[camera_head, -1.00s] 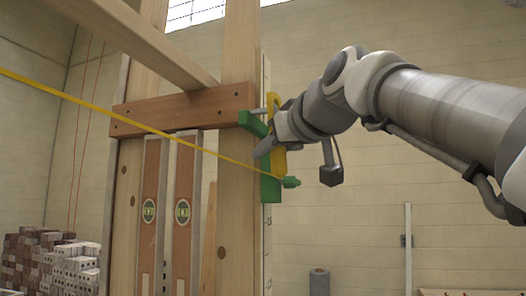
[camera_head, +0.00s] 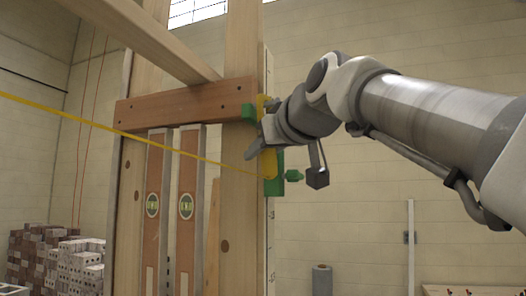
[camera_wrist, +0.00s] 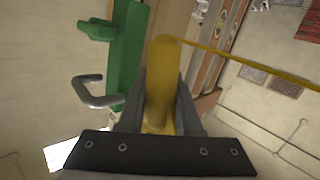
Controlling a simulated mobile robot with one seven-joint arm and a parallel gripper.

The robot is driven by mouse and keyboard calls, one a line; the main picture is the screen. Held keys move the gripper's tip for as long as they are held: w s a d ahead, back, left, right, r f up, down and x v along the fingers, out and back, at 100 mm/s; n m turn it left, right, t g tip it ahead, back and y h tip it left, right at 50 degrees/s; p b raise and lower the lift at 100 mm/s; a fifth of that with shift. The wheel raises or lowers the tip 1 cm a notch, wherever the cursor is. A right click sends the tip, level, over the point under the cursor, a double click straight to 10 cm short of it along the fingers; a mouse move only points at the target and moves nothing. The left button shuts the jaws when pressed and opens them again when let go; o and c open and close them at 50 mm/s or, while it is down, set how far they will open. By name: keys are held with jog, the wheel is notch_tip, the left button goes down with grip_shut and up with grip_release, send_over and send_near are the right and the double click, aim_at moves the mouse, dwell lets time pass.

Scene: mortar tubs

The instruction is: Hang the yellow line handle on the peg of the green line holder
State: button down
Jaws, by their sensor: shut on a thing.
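The yellow line handle (camera_head: 268,163) is held upright by my gripper (camera_head: 263,146) at the timber post, in front of the green line holder (camera_head: 273,187). In the wrist view the handle (camera_wrist: 162,82) sits between the two fingers of my gripper (camera_wrist: 162,105). The green holder (camera_wrist: 126,48) stands left of it there, with its bent metal peg (camera_wrist: 98,93) beside the left finger. The peg and the handle are apart in that view. The taut yellow line (camera_head: 130,134) runs left from the handle.
The holder is at the edge of the timber post (camera_head: 240,205). A brown crosspiece (camera_head: 185,106) and two spirit levels (camera_head: 187,205) are to its left. Stacked bricks (camera_head: 75,265) stand at the lower left.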

grip_release()
dwell(0.5)
dwell(0.9)
jog(key=b+v, duration=0.3)
jog(key=v, duration=1.4)
jog(key=w+d+f+m+g+h, duration=0.1)
jog(key=d+f+m+g+h, duration=0.1)
jog(key=f, duration=1)
jog(key=w+d+f+m+g+h, duration=0.1)
jog(key=w+f+m+g+h, duration=0.1)
jog(key=f, duration=1)
jog(key=s+d+f+g, duration=0.1)
jog(key=s+f, duration=0.2)
jog(key=f, duration=0.6)
jog(key=s+d+f+m+g+h, duration=0.1)
jog(key=s+d+f+g, duration=0.1)
jog(key=f, duration=0.8)
jog(key=s+d+f+m+g+h, duration=0.1)
jog(key=s+f, duration=0.3)
jog(key=f, duration=0.5)
jog(key=shift+s+d+f+g, duration=0.25)
jog(key=shift+d+f+g, duration=0.1)
jog(key=shift+g, duration=0.35)
jog(key=shift+r, duration=0.1)
